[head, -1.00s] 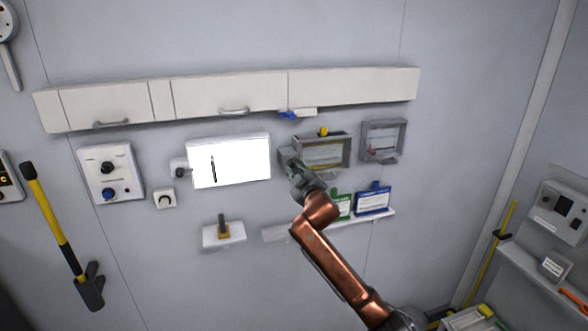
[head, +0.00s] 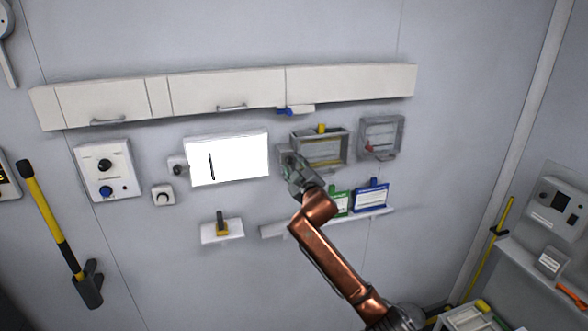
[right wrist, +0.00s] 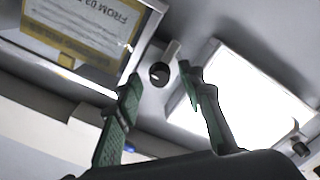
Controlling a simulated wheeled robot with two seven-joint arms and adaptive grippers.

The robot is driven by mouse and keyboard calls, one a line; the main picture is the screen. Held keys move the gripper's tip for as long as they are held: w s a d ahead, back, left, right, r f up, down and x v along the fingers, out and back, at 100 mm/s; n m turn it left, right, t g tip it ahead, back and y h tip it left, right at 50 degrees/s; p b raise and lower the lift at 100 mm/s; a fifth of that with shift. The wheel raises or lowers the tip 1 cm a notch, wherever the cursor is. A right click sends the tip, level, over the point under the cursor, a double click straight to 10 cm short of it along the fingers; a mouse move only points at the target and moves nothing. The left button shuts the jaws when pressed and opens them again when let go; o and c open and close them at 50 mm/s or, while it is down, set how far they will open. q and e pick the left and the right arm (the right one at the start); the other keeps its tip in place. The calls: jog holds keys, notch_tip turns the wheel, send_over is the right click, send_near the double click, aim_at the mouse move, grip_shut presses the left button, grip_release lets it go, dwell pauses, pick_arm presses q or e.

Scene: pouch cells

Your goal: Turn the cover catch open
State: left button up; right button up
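A shallow grey box with a clear cover and yellow label (head: 333,150) is on the wall; its label shows upside down in the right wrist view (right wrist: 85,15). A small yellow piece (head: 321,129) sits at its top edge, also in the right wrist view (right wrist: 66,62). Between box and white panel, the right wrist view shows a round black knob (right wrist: 160,73) with a pale bar beside it. I cannot tell which is the cover catch. My right gripper (head: 287,154) is open, its green fingers (right wrist: 158,76) on either side of the knob in the picture; contact is unclear. My left gripper is out of view.
The bright white panel (head: 230,160) is just left of the gripper. A second grey box (head: 381,138) is to the right. Green (head: 340,202) and blue (head: 371,196) tags stand on a shelf below. Cabinets (head: 228,92) run above.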

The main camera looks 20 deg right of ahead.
jog(key=s, duration=1.2)
jog(key=shift+w, duration=0.1)
